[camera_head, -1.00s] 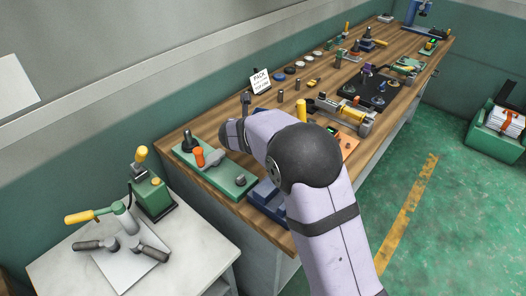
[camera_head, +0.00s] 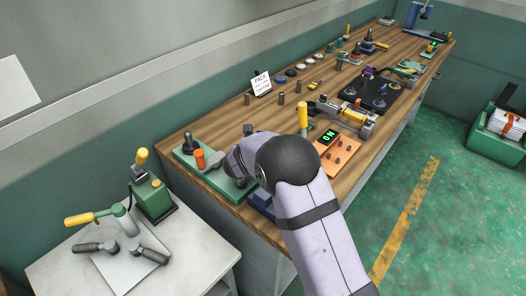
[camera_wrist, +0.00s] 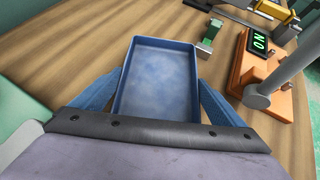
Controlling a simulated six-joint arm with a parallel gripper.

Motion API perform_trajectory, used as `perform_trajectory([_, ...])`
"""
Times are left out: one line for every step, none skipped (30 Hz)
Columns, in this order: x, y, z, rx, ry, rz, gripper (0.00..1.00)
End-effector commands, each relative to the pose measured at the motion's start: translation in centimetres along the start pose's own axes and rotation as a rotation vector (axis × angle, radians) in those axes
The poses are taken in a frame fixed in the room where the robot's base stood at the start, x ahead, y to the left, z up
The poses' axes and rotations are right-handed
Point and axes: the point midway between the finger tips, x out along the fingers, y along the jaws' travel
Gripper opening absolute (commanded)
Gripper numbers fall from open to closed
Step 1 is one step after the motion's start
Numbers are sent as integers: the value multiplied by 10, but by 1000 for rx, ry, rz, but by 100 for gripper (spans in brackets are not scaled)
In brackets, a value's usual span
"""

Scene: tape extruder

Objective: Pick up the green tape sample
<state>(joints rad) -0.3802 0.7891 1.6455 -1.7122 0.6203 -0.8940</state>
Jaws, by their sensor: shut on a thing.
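A small green piece with a metal part (camera_wrist: 211,34) stands on the wooden bench in the wrist view, just beyond the right far corner of a blue tray (camera_wrist: 191,62). It may be the green tape sample, but I cannot be sure. My gripper (camera_wrist: 160,84) has its blue fingers along both sides of the tray and is shut on it. The tray looks empty. In the head view my arm hides the gripper, and only a blue part (camera_head: 262,199) shows beside it at the bench's front edge.
An orange device (camera_wrist: 268,88) with a lit ON display stands right of the tray. A green base plate (camera_head: 190,160) with an orange-capped part is on the left. A black plate (camera_head: 375,92) lies farther along the bench. Bare wood lies left of the tray.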

Motion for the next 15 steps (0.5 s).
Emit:
perform_trajectory([0,0,2,1,-4,1,58])
perform_trajectory([0,0,2,1,-4,1,58])
perform_trajectory([0,0,2,1,-4,1,58])
perform_trajectory([0,0,2,1,-4,1,58])
perform_trajectory([0,0,2,1,-4,1,58])
perform_trajectory([0,0,2,1,-4,1,58])
perform_trajectory([0,0,2,1,-4,1,58])
perform_trajectory([0,0,1,1,-4,1,58])
perform_trajectory([1,0,0,1,-4,1,58])
perform_trajectory([1,0,-1,1,-4,1,58])
perform_trajectory([2,0,-1,1,-4,1,58])
perform_trajectory([2,0,-2,1,-4,1,58])
perform_trajectory([2,0,-2,1,-2,0,100])
perform_trajectory([2,0,-2,1,-1,0,100])
perform_trajectory([2,0,-2,1,-1,0,100])
